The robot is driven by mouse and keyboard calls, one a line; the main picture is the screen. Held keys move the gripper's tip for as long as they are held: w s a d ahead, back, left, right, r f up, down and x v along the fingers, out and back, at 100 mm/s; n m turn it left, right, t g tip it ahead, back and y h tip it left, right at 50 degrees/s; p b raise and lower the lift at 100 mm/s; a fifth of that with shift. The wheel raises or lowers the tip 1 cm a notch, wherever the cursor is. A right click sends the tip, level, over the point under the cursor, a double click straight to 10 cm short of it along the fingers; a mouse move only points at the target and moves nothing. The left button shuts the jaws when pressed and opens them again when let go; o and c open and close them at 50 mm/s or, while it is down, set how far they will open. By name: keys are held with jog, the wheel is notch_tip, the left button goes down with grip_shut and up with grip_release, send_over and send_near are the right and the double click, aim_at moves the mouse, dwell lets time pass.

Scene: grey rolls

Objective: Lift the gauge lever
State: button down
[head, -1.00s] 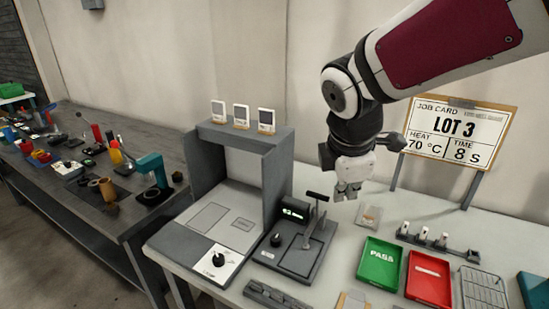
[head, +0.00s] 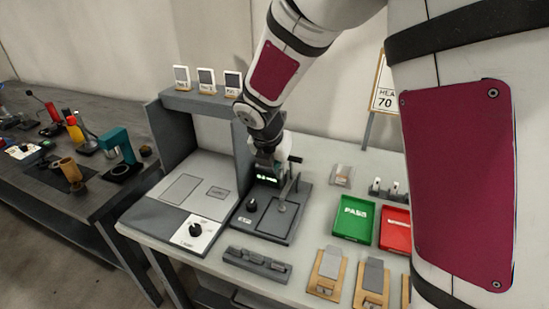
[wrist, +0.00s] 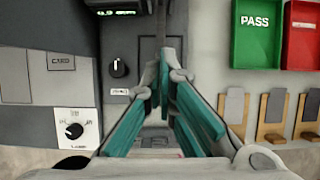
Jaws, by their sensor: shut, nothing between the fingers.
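The gauge (head: 262,222) is a dark grey bench unit with a small green-lit display (head: 266,177) and a black knob. Its lever (head: 287,188) is a slim grey arm on the gauge's right half, rising to a black crossbar handle (head: 295,159). My gripper (wrist: 159,88) is shut and empty; its teal-padded fingers converge over the gauge in the wrist view, to the right of the knob (wrist: 118,67). In the head view my gripper is beside and behind the lever's handle, partly hidden by my wrist. I cannot tell whether it touches the lever.
A grey frame (head: 175,130) carrying small cards stands left of the gauge. A green PASS tray (head: 353,218) and a red tray (head: 396,229) lie to the right. A dark grey rack (head: 257,263) and wooden-based holders (head: 326,272) sit in front.

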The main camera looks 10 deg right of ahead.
jog(key=w+d+f, duration=0.3)
jog(key=w, duration=0.2)
jog(key=shift+d+f, duration=0.15)
jog(key=shift+f, duration=0.05)
dwell(0.5)
jog(key=shift+w+d+r+p, duration=0.15)
jog(key=shift+w+r+p, duration=0.05)
jog(key=shift+p, duration=0.15)
